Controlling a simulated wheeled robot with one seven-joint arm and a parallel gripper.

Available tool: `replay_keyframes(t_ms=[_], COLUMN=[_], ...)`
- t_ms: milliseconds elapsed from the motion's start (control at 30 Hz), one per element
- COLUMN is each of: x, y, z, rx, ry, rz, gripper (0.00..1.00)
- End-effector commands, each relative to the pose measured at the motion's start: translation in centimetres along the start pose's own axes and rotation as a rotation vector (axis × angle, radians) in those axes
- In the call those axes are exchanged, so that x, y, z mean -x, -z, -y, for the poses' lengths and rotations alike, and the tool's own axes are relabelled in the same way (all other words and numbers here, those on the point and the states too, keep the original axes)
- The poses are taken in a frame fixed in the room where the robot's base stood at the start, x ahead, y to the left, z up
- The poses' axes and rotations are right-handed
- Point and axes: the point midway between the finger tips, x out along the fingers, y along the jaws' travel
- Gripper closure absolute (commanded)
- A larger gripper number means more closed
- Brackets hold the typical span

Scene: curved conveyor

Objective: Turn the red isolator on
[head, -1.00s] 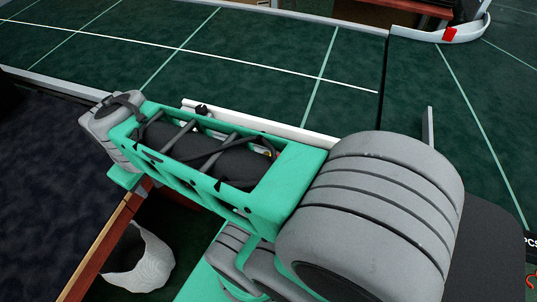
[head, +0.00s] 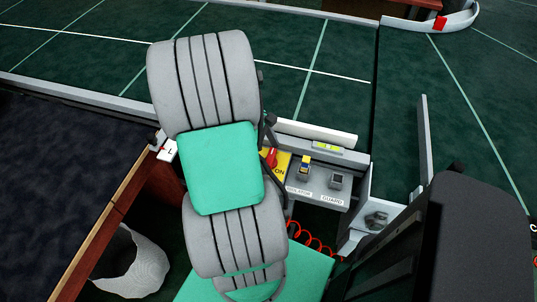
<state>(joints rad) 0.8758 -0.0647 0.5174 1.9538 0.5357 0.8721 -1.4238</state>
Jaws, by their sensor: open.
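The red isolator (head: 271,157) is a small red handle on a yellow plate (head: 283,163) with the letters "ON" partly showing. It is in the head view just right of my arm, on the left end of a grey control panel. My arm covers the plate's left part, so I cannot tell which way the handle is turned. My gripper is not clearly visible; my own arm links stand in front of that area. Thin dark parts run along the arm's right side close to the isolator, and I cannot tell what they are.
The grey panel (head: 320,187) also carries a yellow-topped switch (head: 304,164) and a black one (head: 337,181), above "GUARD" lettering. A white bar (head: 316,131) runs behind it. A red coiled cable (head: 312,241) hangs below.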

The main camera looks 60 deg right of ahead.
Motion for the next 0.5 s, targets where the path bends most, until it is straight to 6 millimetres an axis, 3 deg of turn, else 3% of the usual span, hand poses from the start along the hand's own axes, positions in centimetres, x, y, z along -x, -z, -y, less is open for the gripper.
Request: replay_keyframes(t_ms=[267,500], x=[-0.27,-0.24], y=[0.01,0.02], z=[0.03,0.03], rx=[0.0,0.0], ry=[0.0,0.0], rz=[0.0,-0.001], gripper=[0.15,0.35])
